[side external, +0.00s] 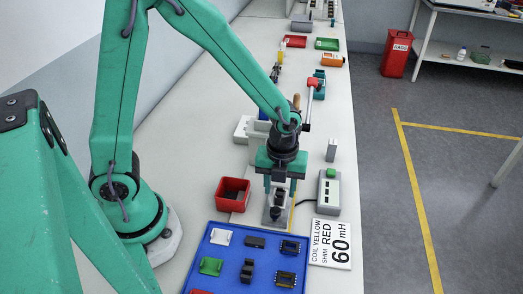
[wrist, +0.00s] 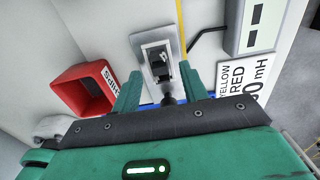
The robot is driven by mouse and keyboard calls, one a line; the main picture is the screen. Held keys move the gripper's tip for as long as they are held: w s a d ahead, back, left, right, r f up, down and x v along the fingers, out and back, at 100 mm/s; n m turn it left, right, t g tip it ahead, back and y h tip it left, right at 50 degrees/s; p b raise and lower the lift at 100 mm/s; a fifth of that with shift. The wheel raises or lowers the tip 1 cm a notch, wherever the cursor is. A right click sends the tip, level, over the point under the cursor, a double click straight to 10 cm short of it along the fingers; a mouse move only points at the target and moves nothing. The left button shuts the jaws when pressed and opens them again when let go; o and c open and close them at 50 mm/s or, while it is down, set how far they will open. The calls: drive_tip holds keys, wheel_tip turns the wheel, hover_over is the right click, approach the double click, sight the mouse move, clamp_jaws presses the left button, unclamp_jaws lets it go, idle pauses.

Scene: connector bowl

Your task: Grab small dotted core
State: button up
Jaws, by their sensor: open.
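My gripper (side external: 280,190) is open, pointing down over a grey fixture plate (side external: 270,219) on the bench. A dark part (side external: 279,199) stands on that plate between or just beyond my fingers. In the wrist view the plate (wrist: 148,45) and the dark part (wrist: 160,70) lie ahead of my open gripper (wrist: 161,88), whose fingers are apart. A blue tray (side external: 222,256) in front holds small dark parts, including a block (side external: 254,242) and an upright piece (side external: 247,271). No dots can be made out, so I cannot tell which part is the small dotted core.
A red bin (side external: 232,193) stands left of the fixture; it also shows in the wrist view (wrist: 82,88). A grey box with a green button (side external: 329,190) and a printed card (side external: 331,243) are to the right. Several containers and tools line the bench behind.

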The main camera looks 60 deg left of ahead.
sight(280, 193)
drive_tip(key=shift+f, duration=0.65)
clamp_jaws()
drive_tip(key=shift+r, duration=0.25)
drive_tip(key=shift+r, duration=0.9)
wheel_tip(280, 193, up, 2)
drive_tip(key=shift+r, duration=0.1)
drive_tip(key=s+d+r, duration=0.6)
drive_tip(key=s+d, duration=0.2)
drive_tip(key=shift+s+r, duration=0.25)
drive_tip(key=shift+r, duration=0.05)
